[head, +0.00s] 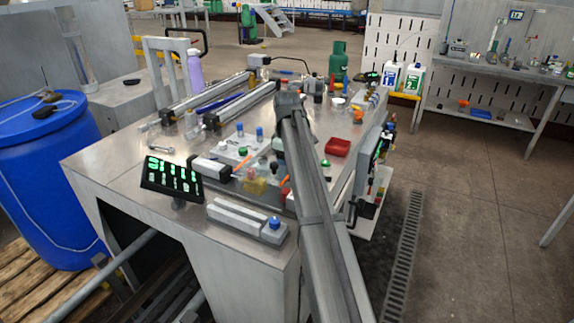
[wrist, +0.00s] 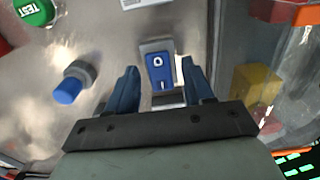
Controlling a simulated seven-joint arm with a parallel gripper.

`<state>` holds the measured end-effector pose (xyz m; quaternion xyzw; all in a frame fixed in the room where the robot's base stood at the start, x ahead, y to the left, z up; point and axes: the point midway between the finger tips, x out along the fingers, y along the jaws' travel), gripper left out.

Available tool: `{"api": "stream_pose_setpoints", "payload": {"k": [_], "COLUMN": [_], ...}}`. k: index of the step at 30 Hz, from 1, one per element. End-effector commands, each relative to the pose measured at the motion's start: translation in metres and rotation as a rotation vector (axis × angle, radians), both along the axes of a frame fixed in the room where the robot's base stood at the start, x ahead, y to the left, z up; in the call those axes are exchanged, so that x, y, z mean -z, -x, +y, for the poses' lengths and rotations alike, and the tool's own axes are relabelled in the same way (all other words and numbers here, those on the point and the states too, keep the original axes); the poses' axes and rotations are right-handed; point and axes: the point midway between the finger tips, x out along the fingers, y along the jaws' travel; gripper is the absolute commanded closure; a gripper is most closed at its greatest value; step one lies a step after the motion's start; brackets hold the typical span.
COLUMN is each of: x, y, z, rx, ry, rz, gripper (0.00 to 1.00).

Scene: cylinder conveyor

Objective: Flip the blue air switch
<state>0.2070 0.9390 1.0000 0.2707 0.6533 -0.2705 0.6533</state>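The blue air switch (wrist: 160,72) is a blue rocker in a light grey frame, marked with a circle and a line, in the wrist view. My gripper (wrist: 158,80) is open, with one dark blue finger to the left of the switch and one to the right. Both fingers stand apart from the switch, and nothing is held between them. In the head view my arm covers the gripper and I cannot make out the switch.
A blue knob (wrist: 68,90) sits left of my gripper, and a green TEST button (wrist: 34,10) is at the upper left. A yellow block (wrist: 256,90) stands on the right behind a clear panel. A red bin (head: 337,147) is on the table right of my arm.

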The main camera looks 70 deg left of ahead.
Motion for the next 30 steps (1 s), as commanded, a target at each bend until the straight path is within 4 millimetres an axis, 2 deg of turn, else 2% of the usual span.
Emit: {"api": "stream_pose_setpoints", "payload": {"k": [2, 15, 22, 30], "x": [-0.0001, -0.0003, -0.0003, 0.0001], "y": [0.0, 0.0, 0.0014, 0.0069], "z": [0.0, 0.0, 0.0025, 0.0091], "rx": [0.0, 0.0, -0.002, -0.002], "ry": [0.0, 0.0, 0.028, 0.192], "rz": [0.0, 0.0, -0.027, -0.191], "gripper": [0.56, 0.98, 1.0, 1.0]}}
